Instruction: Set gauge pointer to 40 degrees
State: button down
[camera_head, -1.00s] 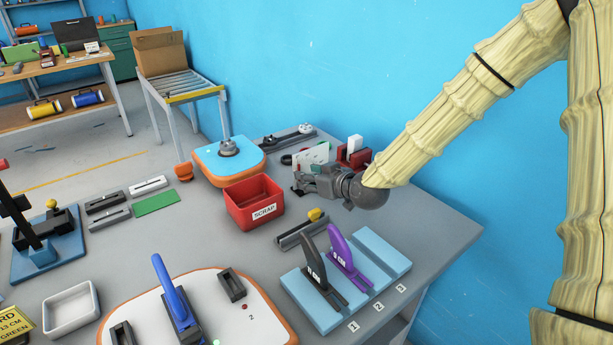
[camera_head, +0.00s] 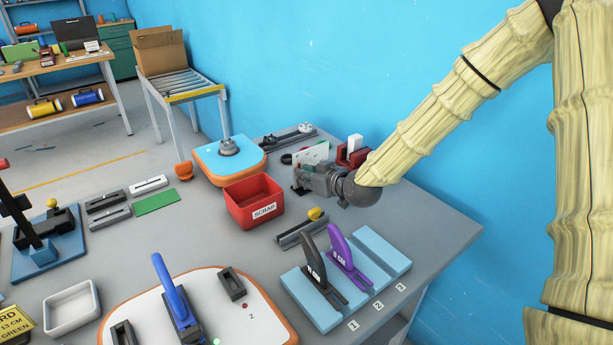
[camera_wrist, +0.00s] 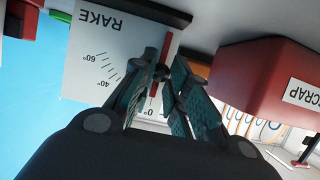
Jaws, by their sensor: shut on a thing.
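The gauge is a white board marked RAKE (camera_wrist: 85,60). It appears upside down in the wrist view, with tick marks labelled 60°, 40° and 0°; my fingers cover part of the scale. In the head view the white board (camera_head: 312,153) stands behind my gripper (camera_head: 300,186). In the wrist view my gripper (camera_wrist: 162,74) is closed on a small dark knob (camera_wrist: 160,71) in front of the board, which appears to belong to the pointer. A red strip (camera_wrist: 153,91) shows between the fingers near the 0° label. The pointer's exact reading is partly hidden.
A red SCRAP bin (camera_head: 255,204) stands just left of my gripper. A red holder with a white block (camera_head: 354,150) is to the right. A blue rack with black and purple handles (camera_head: 395,250) lies in front. Grey table is clear at the right.

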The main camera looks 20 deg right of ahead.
jog(key=shift+w+d, duration=0.1)
jog(key=shift+d, duration=0.05)
jog(key=shift+w+d+m+y, duration=0.1)
jog(key=shift+d+m+y, duration=0.1)
jog(key=shift+m+y, duration=0.25)
jog(key=shift+w+d+f+m+y+b, duration=0.2)
jog(key=shift+d+m+y+b, duration=0.15)
jog(key=shift+d+m, duration=0.35)
jog(key=shift+w+d+f+m+g+y+b, duration=0.2)
jog(key=shift+d+m+y+b, duration=0.15)
jog(key=shift+m+b, duration=0.35)
jog(key=shift+w+d+f+m+g+y+b, duration=0.1)
jog(key=shift+d+f+m+y+b, duration=0.1)
jog(key=shift+m+y+b, duration=0.45)
jog(key=shift+b, duration=0.35)
jog(key=shift+d+r+b, duration=0.15)
jog(key=shift+b, duration=0.15)
jog(key=c, duration=1.3)
grip_release()
jog(key=shift+c, duration=0.2)
jog(key=shift+s, duration=0.15)
